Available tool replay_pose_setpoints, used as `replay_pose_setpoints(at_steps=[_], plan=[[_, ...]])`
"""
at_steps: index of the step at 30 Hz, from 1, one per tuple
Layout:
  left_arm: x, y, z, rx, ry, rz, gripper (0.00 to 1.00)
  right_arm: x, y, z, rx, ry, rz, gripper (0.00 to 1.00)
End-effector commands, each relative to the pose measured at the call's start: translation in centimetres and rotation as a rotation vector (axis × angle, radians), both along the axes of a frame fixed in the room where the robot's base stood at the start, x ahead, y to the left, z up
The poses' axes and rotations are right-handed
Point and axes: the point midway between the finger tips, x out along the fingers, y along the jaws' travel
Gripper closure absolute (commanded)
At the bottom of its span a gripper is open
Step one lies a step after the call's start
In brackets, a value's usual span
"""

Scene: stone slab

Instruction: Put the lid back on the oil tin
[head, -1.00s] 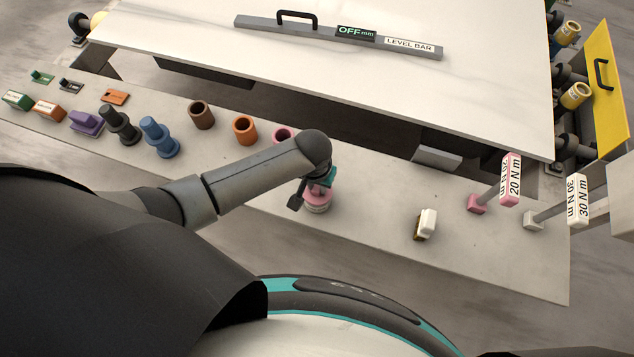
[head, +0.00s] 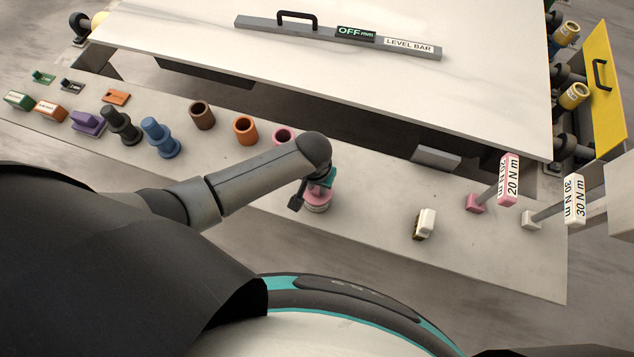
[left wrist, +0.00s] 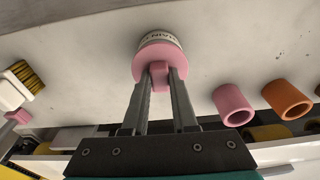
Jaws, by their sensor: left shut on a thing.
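The oil tin (head: 316,208) is a small round white tin with printing on its side, standing upright on the pale front bench; its label side also shows in the left wrist view (left wrist: 158,39). The pink lid (left wrist: 150,63) covers the tin's top and looks level. I cannot tell whether it is fully seated. My left gripper (left wrist: 161,77) is shut on the lid's pink knob, its two fingers on either side. In the head view my arm hides part of the lid. My right gripper is not in view.
Brown (head: 202,116), orange (head: 244,130) and pink (head: 284,137) cups stand left of the tin. A brush (head: 425,224) lies to the right, before the pink (head: 475,203) and white torque tools (head: 531,219). The stone slab (head: 380,80) lies behind. Bench between tin and brush is clear.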

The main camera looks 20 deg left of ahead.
Motion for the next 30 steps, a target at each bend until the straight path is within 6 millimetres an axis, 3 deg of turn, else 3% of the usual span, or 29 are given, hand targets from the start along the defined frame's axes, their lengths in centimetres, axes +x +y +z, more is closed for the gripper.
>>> replay_pose_setpoints(at_steps=[10,11,12,20,25,30], plan=[[0.0,0.01,-0.02,0.0,0.0,0.0,1.0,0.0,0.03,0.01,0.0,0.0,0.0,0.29],[-0.01,0.01,-0.02,0.0,0.0,0.0,0.73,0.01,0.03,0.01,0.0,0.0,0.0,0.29],[0.0,0.01,-0.02,0.0,0.0,0.0,0.68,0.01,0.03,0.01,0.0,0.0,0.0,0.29],[0.0,0.03,-0.02,0.001,0.0,0.0,0.39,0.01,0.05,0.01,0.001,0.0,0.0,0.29],[0.01,0.04,-0.02,0.001,0.0,0.0,0.39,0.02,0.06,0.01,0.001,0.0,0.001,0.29],[0.01,0.04,-0.02,0.001,0.0,0.0,0.21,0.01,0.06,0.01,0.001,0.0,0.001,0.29]])
